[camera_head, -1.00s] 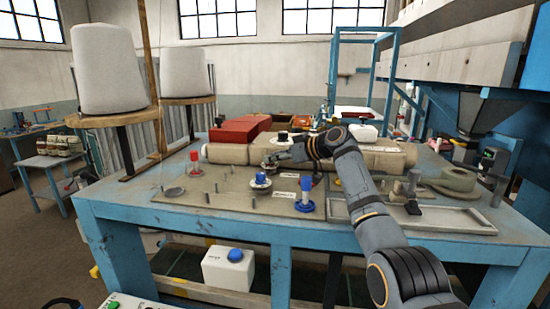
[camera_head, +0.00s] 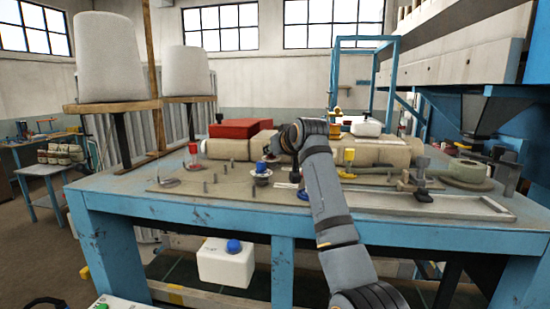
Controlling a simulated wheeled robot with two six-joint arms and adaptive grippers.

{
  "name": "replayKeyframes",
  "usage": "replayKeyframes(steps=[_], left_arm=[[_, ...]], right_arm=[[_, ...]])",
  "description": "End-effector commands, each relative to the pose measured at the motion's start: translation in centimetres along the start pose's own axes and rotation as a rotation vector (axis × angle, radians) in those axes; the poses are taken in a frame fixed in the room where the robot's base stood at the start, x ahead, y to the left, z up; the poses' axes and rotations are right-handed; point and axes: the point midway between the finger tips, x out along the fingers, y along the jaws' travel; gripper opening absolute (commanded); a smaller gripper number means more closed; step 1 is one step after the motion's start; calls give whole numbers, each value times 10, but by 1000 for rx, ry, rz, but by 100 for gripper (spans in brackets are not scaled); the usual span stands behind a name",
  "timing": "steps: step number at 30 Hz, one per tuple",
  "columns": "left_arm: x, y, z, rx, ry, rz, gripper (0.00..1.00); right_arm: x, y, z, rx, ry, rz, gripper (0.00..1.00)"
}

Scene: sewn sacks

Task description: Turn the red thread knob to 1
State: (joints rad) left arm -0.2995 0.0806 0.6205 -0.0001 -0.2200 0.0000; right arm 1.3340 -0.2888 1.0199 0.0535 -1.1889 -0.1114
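A small red knob (camera_head: 193,149) stands upright on a pale base at the left of the plate on the blue table. Its dial marks are too small to read. A blue-topped knob on a white round base (camera_head: 261,168) stands near the middle, and a yellow one (camera_head: 348,159) stands right of my arm. My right arm reaches in from the bottom, and its gripper (camera_head: 269,157) is just behind and above the blue-topped knob, well right of the red knob. The fingers are small and partly hidden, so their opening does not show. My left gripper is out of view.
Several short grey pegs (camera_head: 228,168) rise from the plate between the knobs. A long beige roll (camera_head: 228,149) and a red box (camera_head: 240,128) lie behind. A shallow metal tray (camera_head: 450,205) is at the right. A white blue-capped container (camera_head: 226,263) sits below the tabletop.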

Motion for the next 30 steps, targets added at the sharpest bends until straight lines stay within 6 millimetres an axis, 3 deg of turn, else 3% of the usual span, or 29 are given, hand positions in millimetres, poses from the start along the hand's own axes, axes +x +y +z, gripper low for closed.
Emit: replayKeyframes(steps=[12, 30], left_arm=[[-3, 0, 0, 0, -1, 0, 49], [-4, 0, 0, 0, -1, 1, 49]], right_arm=[[0, -5, -2, 82, 0, 200, 0], [0, -5, -1, 98, 0, 241, 0]])
